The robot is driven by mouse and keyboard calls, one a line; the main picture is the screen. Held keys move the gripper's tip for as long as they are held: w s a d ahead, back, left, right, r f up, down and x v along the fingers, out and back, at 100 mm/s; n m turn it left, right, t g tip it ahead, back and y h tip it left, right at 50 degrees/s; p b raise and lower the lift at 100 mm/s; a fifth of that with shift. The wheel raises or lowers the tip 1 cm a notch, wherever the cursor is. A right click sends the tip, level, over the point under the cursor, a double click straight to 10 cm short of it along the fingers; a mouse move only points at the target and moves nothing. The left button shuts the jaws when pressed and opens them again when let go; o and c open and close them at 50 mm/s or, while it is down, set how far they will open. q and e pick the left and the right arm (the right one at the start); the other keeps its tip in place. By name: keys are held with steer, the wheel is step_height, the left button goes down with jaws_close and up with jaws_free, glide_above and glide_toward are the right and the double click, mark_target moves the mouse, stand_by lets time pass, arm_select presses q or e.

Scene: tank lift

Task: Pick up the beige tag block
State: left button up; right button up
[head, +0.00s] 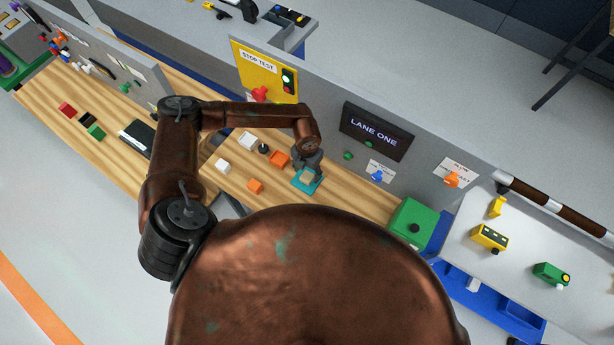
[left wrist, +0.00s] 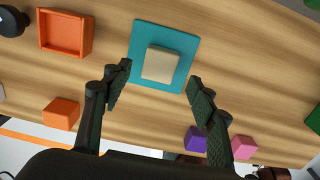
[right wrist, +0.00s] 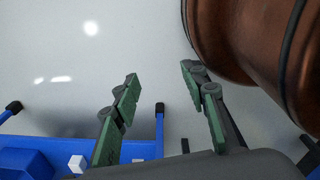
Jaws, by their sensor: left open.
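The beige tag block (left wrist: 160,64) lies on a square teal mat (left wrist: 146,29) on the wooden bench. In the left wrist view my left gripper (left wrist: 160,78) is open, with one finger on each side of the lower part of the block and gaps between. In the head view the left gripper (head: 309,160) is over the block (head: 306,176) and the mat (head: 313,186), partly covering them. My right gripper (right wrist: 158,75) is open and empty, over grey floor away from the bench.
An orange tray (left wrist: 65,34) and an orange block (left wrist: 61,113) lie left of the mat. A purple block (left wrist: 196,139) and a pink block (left wrist: 243,147) lie to the lower right. In the head view a grey panel with a LANE ONE sign (head: 376,131) stands behind the mat.

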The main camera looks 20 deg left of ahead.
mark_target(307, 176)
arm_select(q)
steer(key=f, duration=0.3)
steer(key=shift+w+p, duration=0.35)
steer(key=shift+s+f, duration=0.1)
steer(key=shift+f, duration=0.55)
steer(key=shift+a, duration=0.1)
steer(key=c, duration=0.7)
steer(key=shift+c, duration=0.8)
steer(key=c, duration=0.3)
steer(key=shift+c, duration=0.5)
arm_select(e)
steer(key=shift+w+r, duration=0.3)
steer(key=shift+w, duration=0.2)
steer(key=shift+w+r, duration=0.25)
steer(key=shift+w, duration=0.25)
arm_select(q)
steer(key=shift+r, duration=0.1)
arm_select(e)
steer(key=shift+d, duration=0.1)
